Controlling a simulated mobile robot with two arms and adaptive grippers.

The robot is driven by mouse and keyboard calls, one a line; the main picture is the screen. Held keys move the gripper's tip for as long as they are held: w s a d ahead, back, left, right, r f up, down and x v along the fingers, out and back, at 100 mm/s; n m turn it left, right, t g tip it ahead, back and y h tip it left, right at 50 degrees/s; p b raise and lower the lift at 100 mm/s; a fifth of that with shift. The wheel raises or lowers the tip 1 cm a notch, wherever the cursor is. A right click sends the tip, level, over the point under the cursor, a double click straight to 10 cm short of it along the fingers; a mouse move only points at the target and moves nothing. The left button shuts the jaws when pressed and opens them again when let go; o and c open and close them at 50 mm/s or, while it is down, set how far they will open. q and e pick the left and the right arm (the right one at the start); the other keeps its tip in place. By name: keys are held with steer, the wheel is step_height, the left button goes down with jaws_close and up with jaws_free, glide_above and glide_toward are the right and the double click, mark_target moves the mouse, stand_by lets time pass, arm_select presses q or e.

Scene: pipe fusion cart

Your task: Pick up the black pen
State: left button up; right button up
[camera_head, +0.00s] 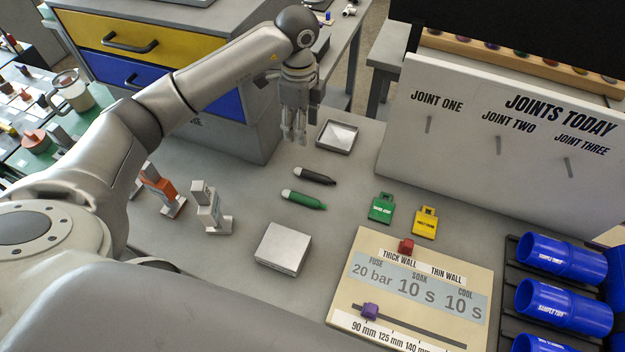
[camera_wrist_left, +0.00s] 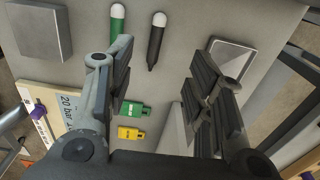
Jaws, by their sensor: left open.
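The black pen (camera_head: 314,176) lies on the grey cart top in the head view, with a pale end at its left and its tip toward the right. It also shows in the left wrist view (camera_wrist_left: 156,42), seen between my open fingers and beyond them. My left gripper (camera_head: 295,138) is open and empty above the cart, up and to the left of the pen in the head view. In the left wrist view my left gripper (camera_wrist_left: 160,95) has its two fingers wide apart. My right gripper is not in view.
A green pen (camera_head: 304,200) lies just below the black pen. A small metal tray (camera_head: 337,137) is above it. Green (camera_head: 382,208) and yellow (camera_head: 425,222) tags lie to the right, before the upright joints board (camera_head: 480,150). A grey box (camera_head: 283,249) and a settings panel (camera_head: 345,290) are nearer.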

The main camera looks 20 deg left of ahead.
arm_select(q)
step_height(320, 180, down, 5)
steer(key=b, duration=0.4)
steer(key=p, duration=0.1)
glide_above(305, 171)
steer(key=f, duration=0.5)
steer(key=shift+w+a+f, duration=0.1)
steer(key=shift+a+f, duration=0.1)
steer(key=shift+a, duration=0.15)
steer(key=f, duration=0.1)
steer(key=f+p, duration=0.1)
steer(key=f, duration=0.1)
steer(key=f+p, duration=0.1)
steer(key=f, duration=0.1)
steer(key=shift+d, duration=0.35)
steer(key=shift+f, duration=0.3)
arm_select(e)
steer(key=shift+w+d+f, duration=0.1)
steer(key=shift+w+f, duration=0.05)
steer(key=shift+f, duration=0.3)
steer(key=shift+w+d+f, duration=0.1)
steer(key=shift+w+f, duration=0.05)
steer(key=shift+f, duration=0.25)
arm_select(q)
steer(key=shift+c, duration=0.2)
steer(key=c, duration=1)
steer(key=shift+o, duration=0.2)
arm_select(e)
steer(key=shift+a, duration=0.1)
